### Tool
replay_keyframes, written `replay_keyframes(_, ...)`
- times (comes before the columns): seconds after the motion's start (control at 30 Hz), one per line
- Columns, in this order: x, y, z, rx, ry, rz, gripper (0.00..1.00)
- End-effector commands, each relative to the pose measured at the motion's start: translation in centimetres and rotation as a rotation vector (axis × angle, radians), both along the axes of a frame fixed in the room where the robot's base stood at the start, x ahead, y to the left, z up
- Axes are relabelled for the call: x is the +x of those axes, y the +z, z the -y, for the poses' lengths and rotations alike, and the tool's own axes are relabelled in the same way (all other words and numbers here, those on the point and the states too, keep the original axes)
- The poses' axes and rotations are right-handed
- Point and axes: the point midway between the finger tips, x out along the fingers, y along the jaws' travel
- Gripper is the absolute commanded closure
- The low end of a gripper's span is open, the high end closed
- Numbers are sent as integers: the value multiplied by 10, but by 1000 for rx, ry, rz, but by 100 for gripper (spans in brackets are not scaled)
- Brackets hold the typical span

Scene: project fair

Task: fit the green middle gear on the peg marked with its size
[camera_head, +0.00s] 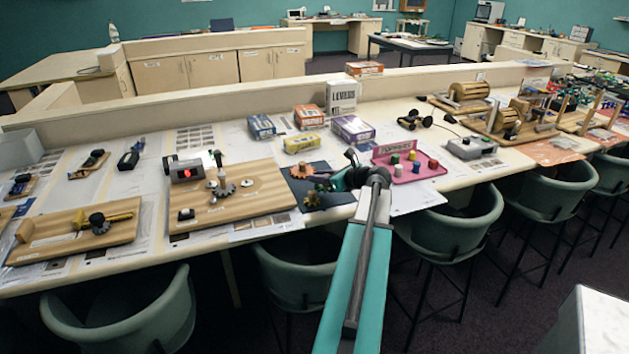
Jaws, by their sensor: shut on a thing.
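The wooden board (270,200) lies flat on the table, left of my gripper. A grey toothed gear and an upright post (221,176) stand near its middle, and a small light disc (247,183) lies to their right. Size marks are too small to read. My gripper (322,187) is over the dark mat (318,168) just right of the board. It is small and partly hidden by my arm. It appears shut on a dark green toothed piece (312,200), which looks like the green gear. Whether this piece touches the mat cannot be told.
A reddish-brown gear (301,171) lies on the mat. A pink tray (411,173) with coloured pieces is to the right. Several small boxes (352,129) stand behind. Chairs (455,232) line the front edge.

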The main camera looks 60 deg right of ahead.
Motion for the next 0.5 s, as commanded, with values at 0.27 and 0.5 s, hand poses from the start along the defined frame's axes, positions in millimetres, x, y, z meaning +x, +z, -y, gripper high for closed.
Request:
replay_keyframes(0.27, 17, -2, 8, 1, 0, 0, 100)
replay_keyframes(0.5, 17, -2, 8, 1, 0, 0, 100)
